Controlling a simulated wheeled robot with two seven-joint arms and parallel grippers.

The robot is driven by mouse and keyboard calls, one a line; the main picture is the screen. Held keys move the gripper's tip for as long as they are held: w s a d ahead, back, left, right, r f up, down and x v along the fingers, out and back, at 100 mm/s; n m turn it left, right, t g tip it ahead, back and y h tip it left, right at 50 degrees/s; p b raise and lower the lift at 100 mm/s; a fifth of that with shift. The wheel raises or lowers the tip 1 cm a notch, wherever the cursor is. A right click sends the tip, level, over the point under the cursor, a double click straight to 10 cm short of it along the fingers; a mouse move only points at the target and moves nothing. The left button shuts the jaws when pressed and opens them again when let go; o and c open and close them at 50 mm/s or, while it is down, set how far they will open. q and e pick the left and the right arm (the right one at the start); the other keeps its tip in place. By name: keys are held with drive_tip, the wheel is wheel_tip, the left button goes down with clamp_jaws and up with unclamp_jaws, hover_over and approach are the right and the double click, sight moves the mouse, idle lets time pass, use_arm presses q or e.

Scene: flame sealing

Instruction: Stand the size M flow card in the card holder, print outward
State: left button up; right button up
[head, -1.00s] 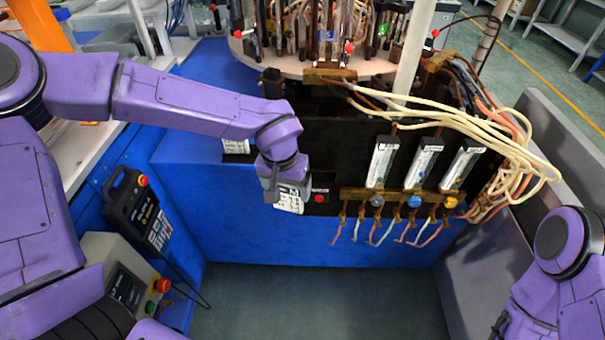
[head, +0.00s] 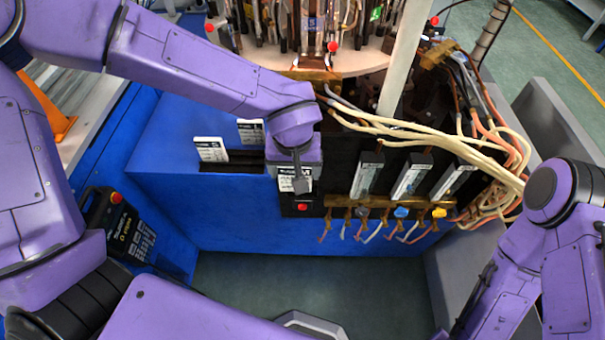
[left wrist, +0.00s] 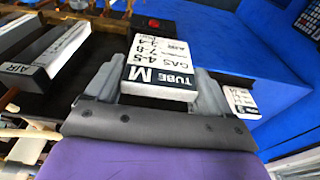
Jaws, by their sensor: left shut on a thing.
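The size M flow card, white with a black band reading TUBE M, is held in my left gripper (head: 297,186). In the left wrist view the card (left wrist: 160,65) sits between the two grey fingers, its print facing that camera. In the head view the card (head: 288,179) is upright with its print outward, in front of the black panel and just above a small black box with a red button (head: 302,207). The gripper partly covers it. I cannot tell whether the card touches a holder. My right gripper is a dark shape (head: 473,308) at lower right, its jaws unclear.
Two other white cards (head: 212,150) (head: 250,131) stand by dark slots on the blue cabinet (head: 165,190). Flow meters (head: 367,178) with coloured knobs and loose hoses (head: 440,143) are to the right. A black handheld pendant (head: 118,228) hangs at left.

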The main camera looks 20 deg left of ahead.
use_arm(q)
drive_tip(key=w+f, duration=0.1)
drive_tip(key=f, duration=0.1)
drive_tip(key=w+f, duration=0.1)
drive_tip(key=f, duration=0.2)
drive_tip(key=w+f, duration=0.1)
drive_tip(key=f, duration=0.1)
drive_tip(key=shift+w+d+f, duration=0.25)
drive_tip(key=shift+d, duration=0.05)
drive_tip(key=shift+s, duration=0.1)
drive_tip(key=o, duration=1)
drive_tip(key=shift+f, duration=0.1)
drive_tip(key=r, duration=0.4)
drive_tip(key=s+r, duration=0.1)
drive_tip(key=r, duration=0.7)
drive_tip(key=shift+s+d+r+p, duration=0.15)
drive_tip(key=shift+s+d+p, duration=0.05)
drive_tip(key=shift+s+p, duration=0.15)
